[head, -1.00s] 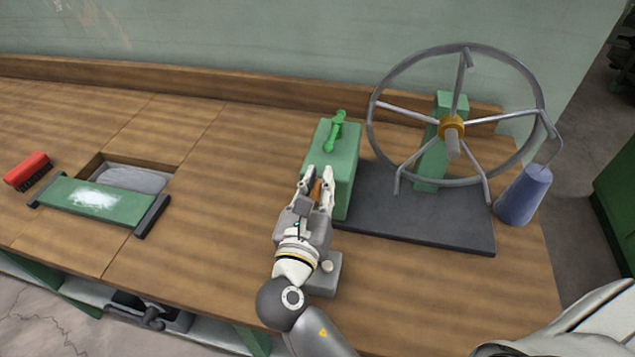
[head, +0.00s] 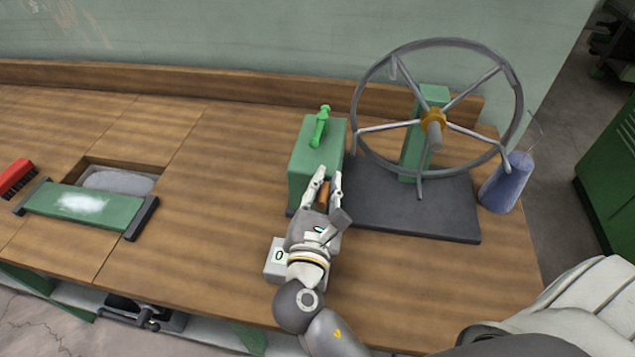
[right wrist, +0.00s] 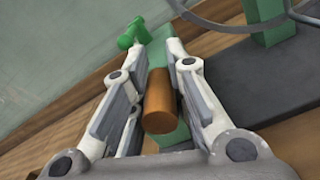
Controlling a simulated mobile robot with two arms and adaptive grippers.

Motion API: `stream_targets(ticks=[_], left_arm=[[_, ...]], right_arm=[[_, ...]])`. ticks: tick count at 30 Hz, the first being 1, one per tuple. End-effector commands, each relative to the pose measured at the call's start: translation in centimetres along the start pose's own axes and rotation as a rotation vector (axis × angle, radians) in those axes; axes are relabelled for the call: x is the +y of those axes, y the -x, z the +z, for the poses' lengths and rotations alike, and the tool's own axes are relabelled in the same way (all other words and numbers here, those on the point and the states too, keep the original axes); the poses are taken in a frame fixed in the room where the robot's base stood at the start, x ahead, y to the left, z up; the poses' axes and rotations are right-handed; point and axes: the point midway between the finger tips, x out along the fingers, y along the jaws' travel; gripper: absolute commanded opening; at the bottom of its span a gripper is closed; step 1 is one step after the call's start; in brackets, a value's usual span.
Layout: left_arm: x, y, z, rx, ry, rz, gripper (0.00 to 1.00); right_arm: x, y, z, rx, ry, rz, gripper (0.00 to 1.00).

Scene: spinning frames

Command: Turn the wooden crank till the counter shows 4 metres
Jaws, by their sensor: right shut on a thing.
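The wooden crank handle (head: 323,197) is a short orange-brown cylinder at the front of a green box (head: 305,172). My right gripper (head: 328,182) is shut on it. In the right wrist view the wooden crank handle (right wrist: 160,105) lies between the two fingers of my right gripper (right wrist: 160,90). The counter (head: 279,256) is a small grey block in front of the box and reads 0; my right wrist hides its right part. A large grey spoked wheel (head: 480,83) stands on a dark base to the right. My left gripper is not in view.
A green lever (head: 320,127) sits on top of the box. A blue-grey yarn cone (head: 506,185) stands right of the dark base (head: 420,215). At the left are a green board (head: 110,212) across a table recess and a red brush (head: 16,176). The table's middle-left is clear.

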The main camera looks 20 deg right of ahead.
Motion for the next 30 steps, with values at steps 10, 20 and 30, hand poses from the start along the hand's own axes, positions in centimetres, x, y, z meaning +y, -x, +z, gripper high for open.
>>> stream_targets(ticks=[10,20,30], left_arm=[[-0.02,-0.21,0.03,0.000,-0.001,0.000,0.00],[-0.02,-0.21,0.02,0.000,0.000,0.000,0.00],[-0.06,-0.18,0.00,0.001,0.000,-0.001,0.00]], right_arm=[[-0.93,-0.01,-0.48,0.005,-0.055,-0.012,0.00],[-0.92,0.01,-0.58,0.007,-0.055,-0.012,0.00],[-0.65,0.01,-0.36,0.004,-0.062,-0.005,0.41]])
